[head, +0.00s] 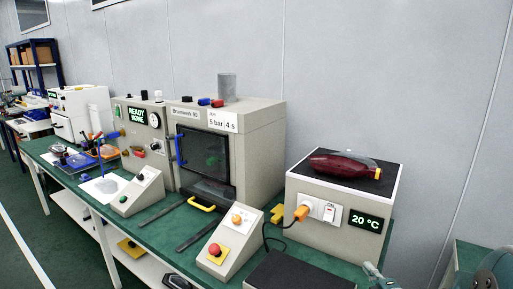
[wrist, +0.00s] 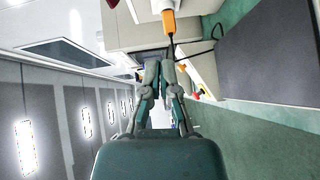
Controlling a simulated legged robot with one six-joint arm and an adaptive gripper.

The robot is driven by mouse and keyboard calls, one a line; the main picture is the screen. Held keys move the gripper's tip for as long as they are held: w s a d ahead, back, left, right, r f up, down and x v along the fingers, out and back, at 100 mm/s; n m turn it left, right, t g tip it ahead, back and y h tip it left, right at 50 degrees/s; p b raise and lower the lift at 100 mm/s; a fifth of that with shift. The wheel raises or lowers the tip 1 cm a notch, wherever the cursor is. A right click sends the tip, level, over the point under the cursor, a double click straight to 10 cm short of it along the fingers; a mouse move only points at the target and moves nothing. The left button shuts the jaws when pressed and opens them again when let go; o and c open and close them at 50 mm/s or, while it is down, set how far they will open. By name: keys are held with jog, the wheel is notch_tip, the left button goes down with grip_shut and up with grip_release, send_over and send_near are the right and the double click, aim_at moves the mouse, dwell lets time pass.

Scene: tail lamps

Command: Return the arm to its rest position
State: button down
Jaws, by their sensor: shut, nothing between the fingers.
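My gripper (wrist: 166,62) is shut and empty in the wrist view, with its fingertips together in the upper middle. In the head view only a part of my gripper (head: 372,270) shows at the bottom right edge, in front of the bench and below the box with the 20 °C display. A red tail lamp (head: 343,166) lies on the dark top of that box, apart from my gripper. A small part of red also shows at the top edge of the wrist view, too little to tell what it is.
The box with the 20 °C display (head: 330,232) has an orange plug and black cable. A dark flat plate (head: 300,272) lies in front of it. A test chamber (head: 262,140) with a yellow handle and a sloped button console (head: 240,252) stand to the left on the green bench.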

jog(key=s+a+r+m+g, duration=0.2)
jog(key=s+a+m+g, duration=0.1)
jog(key=s+m, duration=0.3)
jog(key=s+a+r+m+g+h, duration=0.1)
jog(key=s+a+m+g, duration=0.3)
jog(key=s, duration=0.5)
jog(key=s+a+r+m+g+h, duration=0.1)
jog(key=s+a+r+m+g, duration=0.3)
jog(key=s+m, duration=0.4)
jog(key=shift+a+m, duration=0.4)
jog(key=shift+a, duration=0.35)
jog(key=shift+r, duration=0.1)
dwell(0.4)
